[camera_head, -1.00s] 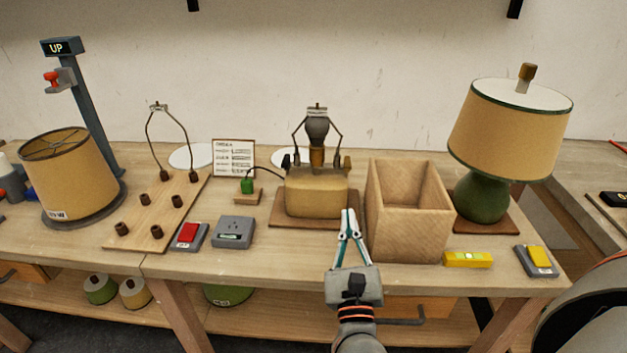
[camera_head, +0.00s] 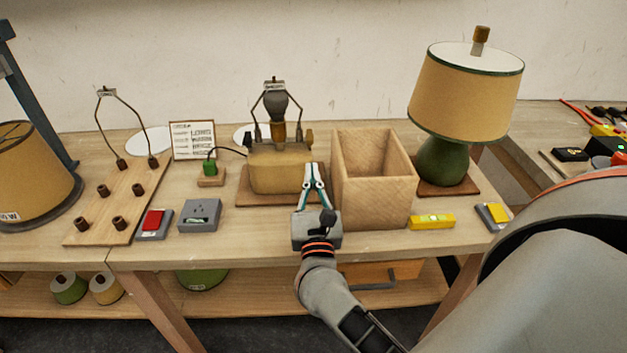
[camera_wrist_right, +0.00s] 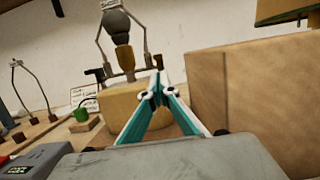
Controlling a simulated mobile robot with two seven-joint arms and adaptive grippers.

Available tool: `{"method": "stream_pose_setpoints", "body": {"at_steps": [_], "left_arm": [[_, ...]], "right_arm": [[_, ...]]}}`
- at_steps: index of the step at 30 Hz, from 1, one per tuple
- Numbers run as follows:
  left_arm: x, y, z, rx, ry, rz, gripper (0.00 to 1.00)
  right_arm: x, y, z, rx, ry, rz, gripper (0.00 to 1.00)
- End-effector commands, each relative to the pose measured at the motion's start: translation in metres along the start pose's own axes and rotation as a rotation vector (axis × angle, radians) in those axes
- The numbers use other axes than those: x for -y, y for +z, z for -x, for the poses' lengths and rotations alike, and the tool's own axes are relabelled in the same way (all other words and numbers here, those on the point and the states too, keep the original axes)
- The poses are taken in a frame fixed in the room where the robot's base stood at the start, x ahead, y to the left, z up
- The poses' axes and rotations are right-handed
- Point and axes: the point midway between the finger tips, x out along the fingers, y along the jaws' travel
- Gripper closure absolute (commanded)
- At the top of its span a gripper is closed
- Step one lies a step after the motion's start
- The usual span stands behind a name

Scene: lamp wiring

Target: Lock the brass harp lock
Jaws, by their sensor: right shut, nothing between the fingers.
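The lamp base is a tan block (camera_head: 282,172) on a brown board, with a dark bulb (camera_head: 275,105) above a brass socket inside a metal harp (camera_head: 298,117). A small brownish-brass piece (camera_head: 308,138) sits at the right foot of the harp and looks like a harp lock; whether it is locked I cannot tell. A darker piece (camera_head: 257,135) is at the left foot. My right gripper (camera_head: 312,167) is shut and empty, in front of the block's right side, below the brass piece. My left gripper is not in view.
An open wooden box (camera_head: 372,205) stands close on the right of my right gripper. A finished lamp with a green base (camera_head: 446,160) is farther right. A green plug (camera_head: 210,168), a grey socket box (camera_head: 199,216) and a pegboard (camera_head: 112,210) lie to the left.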

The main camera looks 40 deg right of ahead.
Motion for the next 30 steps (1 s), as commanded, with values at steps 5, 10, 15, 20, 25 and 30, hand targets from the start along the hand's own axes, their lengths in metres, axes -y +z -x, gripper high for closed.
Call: {"method": "stream_pose_setpoints", "body": {"at_steps": [5,10,15,20,25,30], "left_arm": [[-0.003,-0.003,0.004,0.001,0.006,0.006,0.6],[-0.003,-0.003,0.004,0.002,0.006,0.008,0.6],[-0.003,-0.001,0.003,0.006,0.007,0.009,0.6],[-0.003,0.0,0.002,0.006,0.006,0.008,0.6],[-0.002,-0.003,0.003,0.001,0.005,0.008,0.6],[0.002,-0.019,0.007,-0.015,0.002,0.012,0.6]], "right_arm": [[0.0,0.003,-0.032,0.004,-0.001,0.0,1.0],[0.0,0.001,-0.05,0.002,0.0,0.0,1.0],[0.0,0.001,-0.057,0.001,0.001,0.001,1.0],[0.0,0.0,-0.057,0.0,0.001,0.001,1.0],[0.0,0.001,-0.057,0.001,0.001,0.001,1.0],[0.0,0.016,-0.061,0.005,0.0,-0.002,1.0]]}}
